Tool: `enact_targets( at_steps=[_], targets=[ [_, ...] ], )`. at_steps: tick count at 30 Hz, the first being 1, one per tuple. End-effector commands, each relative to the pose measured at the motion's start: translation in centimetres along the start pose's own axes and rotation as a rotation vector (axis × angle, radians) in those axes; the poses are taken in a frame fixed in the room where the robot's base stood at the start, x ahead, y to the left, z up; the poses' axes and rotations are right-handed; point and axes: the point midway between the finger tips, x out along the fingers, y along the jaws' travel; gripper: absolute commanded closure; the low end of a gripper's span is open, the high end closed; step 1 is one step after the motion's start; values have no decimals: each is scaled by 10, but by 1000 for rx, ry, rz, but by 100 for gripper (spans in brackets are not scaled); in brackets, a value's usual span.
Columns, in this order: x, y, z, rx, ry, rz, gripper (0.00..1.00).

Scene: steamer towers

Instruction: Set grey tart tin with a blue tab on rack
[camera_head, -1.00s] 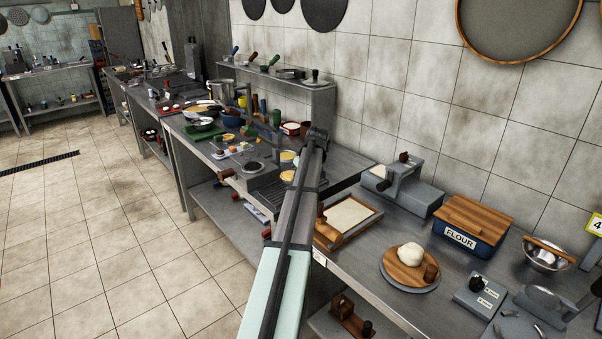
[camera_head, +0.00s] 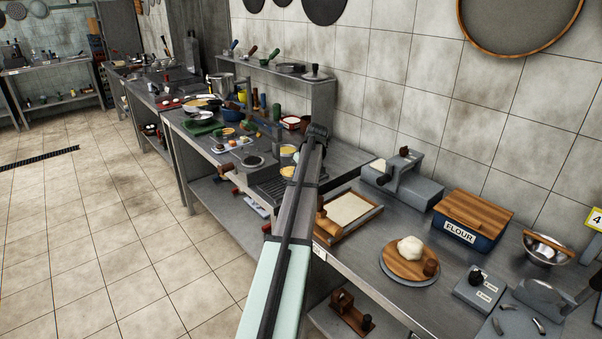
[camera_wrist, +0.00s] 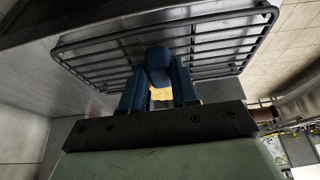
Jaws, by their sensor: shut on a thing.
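In the wrist view my gripper (camera_wrist: 158,88) is shut on a blue tab (camera_wrist: 158,66), which shows between its dark blue fingers. A small yellow patch (camera_wrist: 162,94) shows below the tab; the grey tin's body is mostly hidden. The dark wire rack (camera_wrist: 100,62) spreads just beyond the fingers. I cannot tell whether the tin touches it. In the head view my arm hides the gripper. Two yellow-filled round tarts (camera_head: 288,150) show by the arm's end, the nearer one (camera_head: 287,171) over the rack (camera_head: 268,188); I cannot tell which is held.
A small scale-like device (camera_head: 253,163) and a tray with small pieces (camera_head: 232,145) stand left of the rack. A framed white board (camera_head: 348,208), a grey press (camera_head: 404,180) and a flour box (camera_head: 470,218) are on the right. A raised shelf (camera_head: 285,75) runs behind.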

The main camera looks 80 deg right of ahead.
Motion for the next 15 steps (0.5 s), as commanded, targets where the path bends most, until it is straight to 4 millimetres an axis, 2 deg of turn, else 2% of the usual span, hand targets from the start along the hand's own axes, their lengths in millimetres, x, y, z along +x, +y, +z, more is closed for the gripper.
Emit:
enact_targets(
  at_steps=[11, 12, 15],
  targets=[
    [4, 0, 2, 0, 0, 0, 100],
    [4, 0, 2, 0, 1, 0, 67],
    [4, 0, 2, 0, 0, 0, 57]
  ],
)
